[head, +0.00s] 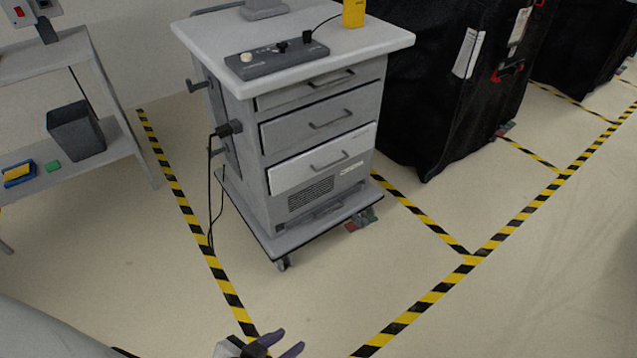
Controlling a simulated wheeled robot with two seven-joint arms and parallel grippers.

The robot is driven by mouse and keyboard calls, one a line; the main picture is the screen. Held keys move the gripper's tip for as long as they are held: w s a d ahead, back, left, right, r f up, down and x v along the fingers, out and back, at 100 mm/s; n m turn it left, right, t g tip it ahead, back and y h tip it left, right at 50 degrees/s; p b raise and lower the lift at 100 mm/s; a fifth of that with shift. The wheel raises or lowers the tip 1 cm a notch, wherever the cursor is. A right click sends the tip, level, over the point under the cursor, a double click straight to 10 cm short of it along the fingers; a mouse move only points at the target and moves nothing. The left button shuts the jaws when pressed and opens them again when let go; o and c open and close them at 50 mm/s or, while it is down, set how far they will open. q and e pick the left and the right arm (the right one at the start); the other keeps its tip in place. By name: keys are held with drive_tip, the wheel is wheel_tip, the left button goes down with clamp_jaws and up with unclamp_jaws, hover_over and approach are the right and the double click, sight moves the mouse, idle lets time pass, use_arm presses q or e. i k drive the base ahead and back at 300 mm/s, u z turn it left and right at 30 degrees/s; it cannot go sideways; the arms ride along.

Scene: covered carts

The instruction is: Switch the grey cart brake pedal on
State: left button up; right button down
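The grey cart (322,139) stands in the middle of the head view, with drawers and a low base on castors. At its right front base corner is a small pedal pair, a red pedal (351,226) and a greenish one (370,215) beside it. Which of them is pressed is too small to tell. My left gripper (284,344) is at the bottom edge, its purple-tipped fingers apart with nothing visible between them. It is over the floor, short of the cart and left of the pedals. My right gripper is out of view.
Black covered carts (437,100) stand to the right of the grey cart. A grey shelf unit (100,130) with a dark bin (76,132) is at the left. Cables hang on the cart's left side. The floor in front, marked with yellow-black tape (425,300), is clear.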

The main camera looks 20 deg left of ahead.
sight(352, 227)
drive_tip(key=u, duration=0.6)
drive_tip(key=i, duration=1.7)
drive_tip(key=u, duration=0.5)
